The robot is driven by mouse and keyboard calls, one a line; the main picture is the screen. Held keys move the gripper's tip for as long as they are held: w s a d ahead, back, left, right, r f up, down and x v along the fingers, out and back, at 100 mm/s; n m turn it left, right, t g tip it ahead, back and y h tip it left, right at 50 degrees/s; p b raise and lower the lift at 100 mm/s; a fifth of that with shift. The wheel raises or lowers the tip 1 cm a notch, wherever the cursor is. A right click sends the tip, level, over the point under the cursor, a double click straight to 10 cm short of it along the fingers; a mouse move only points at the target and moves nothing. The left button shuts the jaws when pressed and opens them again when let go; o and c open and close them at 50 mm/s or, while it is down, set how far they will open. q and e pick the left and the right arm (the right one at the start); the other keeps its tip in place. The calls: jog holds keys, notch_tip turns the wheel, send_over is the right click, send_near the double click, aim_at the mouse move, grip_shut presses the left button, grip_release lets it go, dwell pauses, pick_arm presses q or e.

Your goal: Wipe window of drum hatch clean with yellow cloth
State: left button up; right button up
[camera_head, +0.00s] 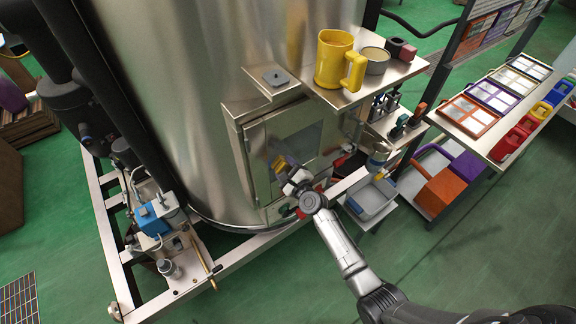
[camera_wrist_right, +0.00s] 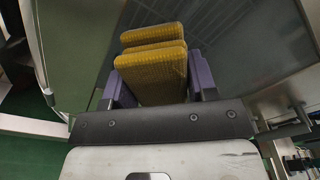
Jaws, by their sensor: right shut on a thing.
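The drum hatch (camera_head: 262,141) is a metal-framed door on the front of the large steel drum. Its window (camera_head: 303,146) is a grey pane, and it also fills the upper part of the right wrist view (camera_wrist_right: 235,50). My right gripper (camera_head: 284,170) is at the lower left of the window. It is shut on the folded yellow cloth (camera_wrist_right: 152,62), which sits between the purple fingers in the wrist view. The cloth is close to the pane; I cannot tell if it touches. My left gripper is not in view.
A shelf above right of the hatch holds a yellow mug (camera_head: 331,62) and a grey pot (camera_head: 375,60). A small ledge (camera_head: 266,84) juts out above the hatch. A grey bin (camera_head: 371,199) stands low at the right. A rack with coloured frames (camera_head: 468,116) is farther right.

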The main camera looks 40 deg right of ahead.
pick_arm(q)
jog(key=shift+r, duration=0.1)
pick_arm(e)
jog(key=shift+a+r, duration=0.2)
jog(key=shift+a, duration=0.4)
jog(key=shift+s, duration=0.2)
jog(key=shift+s+a+p, duration=0.15)
jog(key=shift+s+p, duration=0.15)
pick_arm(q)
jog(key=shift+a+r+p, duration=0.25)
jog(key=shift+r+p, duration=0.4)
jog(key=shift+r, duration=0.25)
pick_arm(e)
jog(key=s, duration=0.6)
jog(key=shift+d+f, duration=0.2)
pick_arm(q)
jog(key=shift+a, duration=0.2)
